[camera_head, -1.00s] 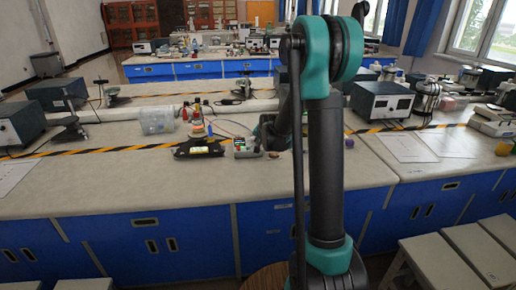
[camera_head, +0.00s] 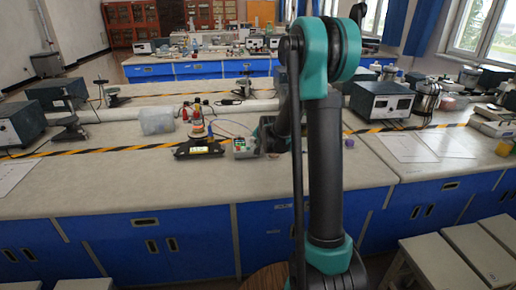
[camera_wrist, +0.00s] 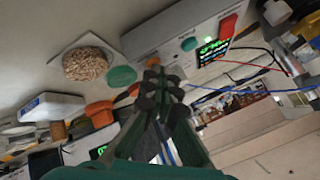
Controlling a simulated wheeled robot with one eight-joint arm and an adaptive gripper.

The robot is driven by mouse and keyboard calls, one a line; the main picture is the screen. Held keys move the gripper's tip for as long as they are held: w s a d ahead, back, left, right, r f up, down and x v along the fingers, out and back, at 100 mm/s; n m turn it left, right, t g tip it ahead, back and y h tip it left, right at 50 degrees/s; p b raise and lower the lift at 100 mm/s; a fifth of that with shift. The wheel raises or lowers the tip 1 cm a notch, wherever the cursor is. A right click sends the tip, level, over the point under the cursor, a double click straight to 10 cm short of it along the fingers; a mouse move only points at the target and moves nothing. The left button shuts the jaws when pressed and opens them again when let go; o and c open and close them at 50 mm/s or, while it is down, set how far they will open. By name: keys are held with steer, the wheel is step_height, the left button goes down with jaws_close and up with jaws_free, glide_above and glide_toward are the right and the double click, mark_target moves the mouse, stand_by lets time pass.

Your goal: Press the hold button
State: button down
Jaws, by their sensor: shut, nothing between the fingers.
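A grey instrument box (camera_head: 240,153) stands on the bench just left of my gripper (camera_head: 259,143) in the head view. In the wrist view the box (camera_wrist: 170,30) carries a teal round button (camera_wrist: 189,44), a red button (camera_wrist: 228,26) and a lit screen with green digits (camera_wrist: 212,51). I cannot read any label that marks a hold button. My gripper (camera_wrist: 160,82) is shut and empty, its tips in front of the box's near edge in the wrist view. Whether they touch it, I cannot tell.
A black device with a lit display (camera_head: 199,148) stands left of the box. A clear plastic bin (camera_head: 157,120) and red bottles (camera_head: 197,107) are behind it. A dish of brown grains (camera_wrist: 89,63) shows beside the box in the wrist view. The bench front is clear.

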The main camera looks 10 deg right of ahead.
steer(key=shift+r, duration=0.8)
steer(key=shift+r, duration=0.1)
steer(key=shift+r, duration=2.4)
steer(key=s+d+f+n+g, duration=0.1)
steer(key=s+f+n, duration=0.1)
steer(key=s, duration=1.1)
steer(key=s+d+f+n+g, duration=0.1)
steer(key=s+f, duration=0.4)
steer(key=s, duration=0.9)
steer(key=s+d+f+n+g+h, duration=0.1)
steer(key=s+d+f+n+g, duration=0.1)
steer(key=s, duration=1.2)
step_height(320, 180, down, 2)
steer(key=n+g, duration=0.1)
steer(key=n, duration=0.1)
steer(key=shift+n, duration=0.4)
steer(key=c, duration=2.2)
jaws_free()
steer(key=shift+w, duration=0.1)
